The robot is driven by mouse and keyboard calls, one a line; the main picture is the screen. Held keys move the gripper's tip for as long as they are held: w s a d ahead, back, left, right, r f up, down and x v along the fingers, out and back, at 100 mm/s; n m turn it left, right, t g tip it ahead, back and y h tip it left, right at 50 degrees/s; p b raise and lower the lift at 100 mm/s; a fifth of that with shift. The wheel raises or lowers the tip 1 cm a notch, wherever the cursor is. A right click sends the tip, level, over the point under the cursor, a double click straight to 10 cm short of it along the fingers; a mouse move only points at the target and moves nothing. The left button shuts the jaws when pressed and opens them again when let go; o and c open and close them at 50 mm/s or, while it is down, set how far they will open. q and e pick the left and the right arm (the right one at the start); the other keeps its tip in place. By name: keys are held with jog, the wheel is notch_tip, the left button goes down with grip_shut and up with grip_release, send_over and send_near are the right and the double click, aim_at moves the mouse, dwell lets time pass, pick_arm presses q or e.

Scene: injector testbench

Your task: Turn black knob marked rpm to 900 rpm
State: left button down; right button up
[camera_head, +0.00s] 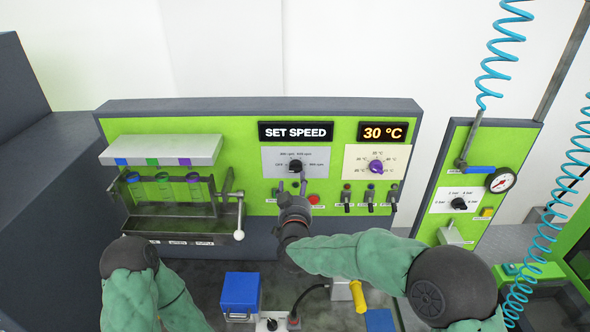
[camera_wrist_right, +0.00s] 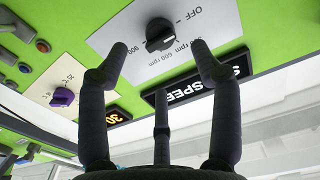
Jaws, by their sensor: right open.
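The black rpm knob (camera_head: 296,165) sits on a pale grey dial plate (camera_head: 318,157) under the "SET SPEED" display (camera_head: 296,132). In the right wrist view the knob (camera_wrist_right: 160,34) appears upside down between rpm labels and "OFF", with "900" to its left. A light mark shows on the knob, but I cannot tell which label it points at. My right gripper (camera_head: 296,186) is just below and in front of the knob. In the wrist view its fingers (camera_wrist_right: 160,46) are spread on both sides of the knob, open and empty, apparently not touching it. My left gripper is out of view.
A purple knob (camera_head: 375,166) sits under the "30 °C" display (camera_head: 382,132). Small toggle levers (camera_head: 370,198) and a red button (camera_head: 314,199) are right of my right gripper. A vial rack (camera_head: 170,222) is at left; a blue box (camera_head: 240,291) stands below.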

aim_at(296, 172)
jog(key=w+p, duration=0.1)
jog(key=w, duration=0.6)
jog(key=shift+w+f, duration=0.1)
jog(key=shift+w, duration=0.05)
jog(key=c, duration=1.1)
